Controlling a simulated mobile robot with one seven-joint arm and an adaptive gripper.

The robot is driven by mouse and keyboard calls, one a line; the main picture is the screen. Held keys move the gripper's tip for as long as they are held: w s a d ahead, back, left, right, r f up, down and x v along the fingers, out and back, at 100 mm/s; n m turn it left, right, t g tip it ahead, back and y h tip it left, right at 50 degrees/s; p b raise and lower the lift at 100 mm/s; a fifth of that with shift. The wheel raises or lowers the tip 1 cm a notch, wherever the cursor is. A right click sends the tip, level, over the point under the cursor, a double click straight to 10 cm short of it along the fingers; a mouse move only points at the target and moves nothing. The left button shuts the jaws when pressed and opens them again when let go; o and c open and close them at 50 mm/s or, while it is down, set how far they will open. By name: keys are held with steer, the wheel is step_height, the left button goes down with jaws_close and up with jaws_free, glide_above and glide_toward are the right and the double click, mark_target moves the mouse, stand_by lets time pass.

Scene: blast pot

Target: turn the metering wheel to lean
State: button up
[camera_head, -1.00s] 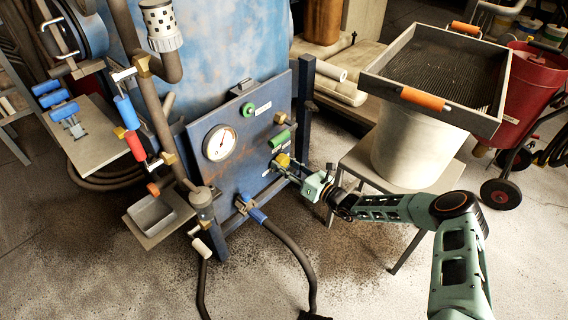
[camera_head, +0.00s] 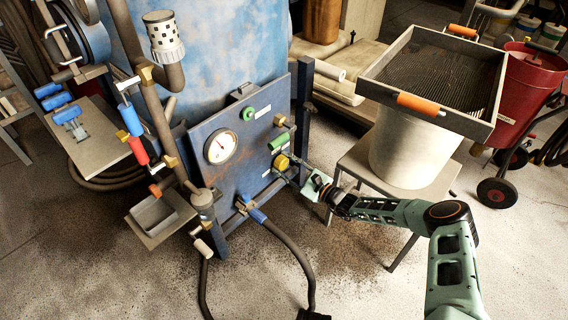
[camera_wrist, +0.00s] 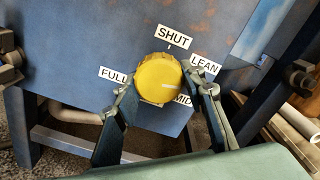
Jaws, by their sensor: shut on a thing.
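The yellow metering wheel (camera_wrist: 158,80) sits on the blue panel (camera_head: 240,180), with the labels SHUT above it, LEAN (camera_wrist: 204,65) at upper right, MID (camera_wrist: 183,100) at lower right and FULL (camera_wrist: 113,75) at left. A short pale mark on its face lies right of centre and points right, seemingly between LEAN and MID. My gripper (camera_wrist: 162,88) is shut on the wheel, one finger at each side, partly covering the MID label. In the head view the wheel (camera_head: 281,162) is at the panel's lower right, with my gripper (camera_head: 288,170) reaching it from the right.
A round gauge (camera_head: 220,146), a green knob (camera_head: 248,112) and a green handle (camera_head: 278,141) are on the same panel. A blue post (camera_head: 304,110) stands at its right edge. A stool (camera_head: 353,160) carries a bucket and a sieve tray (camera_head: 378,88) near my arm. A hose (camera_head: 292,245) hangs below.

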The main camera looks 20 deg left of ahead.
steer(key=shift+n+p, duration=0.4)
steer(key=shift+n, duration=1.2)
steer(key=o, duration=1.2)
steer(key=shift+d, duration=0.1)
steer(key=v, duration=1.2)
steer(key=shift+n, duration=0.3)
